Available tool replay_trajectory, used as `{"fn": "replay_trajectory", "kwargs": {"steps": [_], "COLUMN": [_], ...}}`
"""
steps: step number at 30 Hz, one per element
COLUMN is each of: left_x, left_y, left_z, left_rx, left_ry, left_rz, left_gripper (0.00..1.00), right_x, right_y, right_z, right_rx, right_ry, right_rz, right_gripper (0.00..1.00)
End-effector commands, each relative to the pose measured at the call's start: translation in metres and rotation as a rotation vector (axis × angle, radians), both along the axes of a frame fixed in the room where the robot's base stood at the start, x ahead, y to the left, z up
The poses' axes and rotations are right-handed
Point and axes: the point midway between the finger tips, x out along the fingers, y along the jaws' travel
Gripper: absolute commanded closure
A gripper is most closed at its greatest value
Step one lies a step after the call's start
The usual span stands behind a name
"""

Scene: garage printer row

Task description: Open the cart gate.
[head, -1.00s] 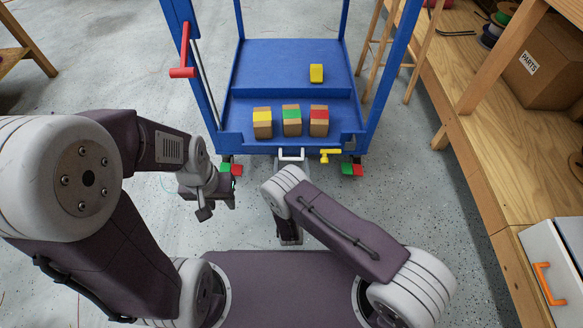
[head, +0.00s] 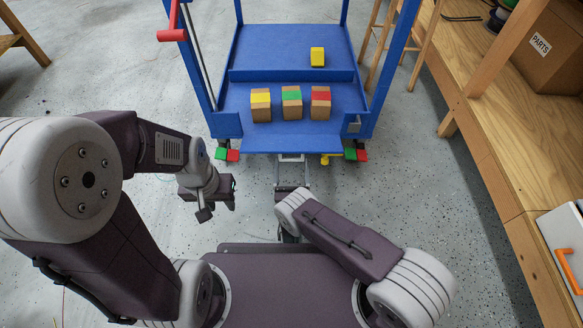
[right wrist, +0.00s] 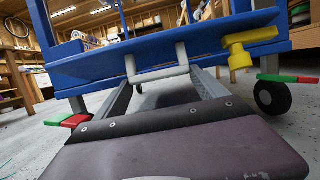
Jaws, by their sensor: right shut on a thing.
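The blue cart gate (head: 290,144) is tilted outward toward me at the front of the cart; it also shows in the right wrist view (right wrist: 100,68). A pale U-shaped handle (right wrist: 157,74) is on its front. A yellow latch (right wrist: 245,45) sits to the right of the handle. My right gripper (head: 291,172) is shut on the handle, one grey finger on each side; its grip is partly hidden in the head view. My left gripper (head: 228,190) hangs empty over the floor, left of the right arm and apart from the cart; its jaw gap is unclear.
Several blocks stand in the blue cart (head: 222,124): three brown ones with coloured tops and a yellow one (head: 317,57) behind. A red lever (head: 172,35) is on its left post. A wooden bench (head: 490,130) runs along the right.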

Motion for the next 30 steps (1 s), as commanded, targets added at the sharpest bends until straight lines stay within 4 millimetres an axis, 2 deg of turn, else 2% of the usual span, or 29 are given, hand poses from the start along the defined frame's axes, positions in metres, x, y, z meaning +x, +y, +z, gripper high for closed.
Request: {"fn": "replay_trajectory", "kwargs": {"steps": [1,5,22,23,24,25,30], "left_x": [0.0001,0.0001,0.0001,0.0001,0.0001,0.0001,0.0001], "left_y": [0.0000,0.0000,0.0000,0.0000,0.0000,0.0000,0.0000], "left_z": [-0.0047,-0.0074,-0.0086,-0.0085,-0.0085,-0.0085,-0.0086], "left_rx": [0.000,0.000,0.000,0.000,0.000,0.000,0.000], "left_ry": [0.000,0.000,0.000,0.000,0.000,0.000,0.000], "left_rz": [0.000,0.000,0.000,0.000,0.000,0.000,0.000], "left_gripper": [0.64,0.64,0.64,0.64,0.64,0.64,0.64], "right_x": [0.0017,0.0031,0.0050,0.0051,0.0050,0.0049,0.0041], "right_y": [-0.0004,-0.0003,0.0006,0.0006,0.0005,0.0005,0.0004], "right_z": [-0.0060,-0.0075,-0.0060,-0.0059,-0.0059,-0.0059,-0.0063], "right_rx": [0.002,0.002,0.004,0.004,0.004,0.004,0.002], "right_ry": [-0.012,-0.049,-0.082,-0.083,-0.082,-0.083,-0.083], "right_rz": [0.001,0.000,-0.001,-0.001,-0.001,-0.001,0.000], "right_gripper": [0.91,0.91,0.91,0.16,0.04,0.00,0.00]}}
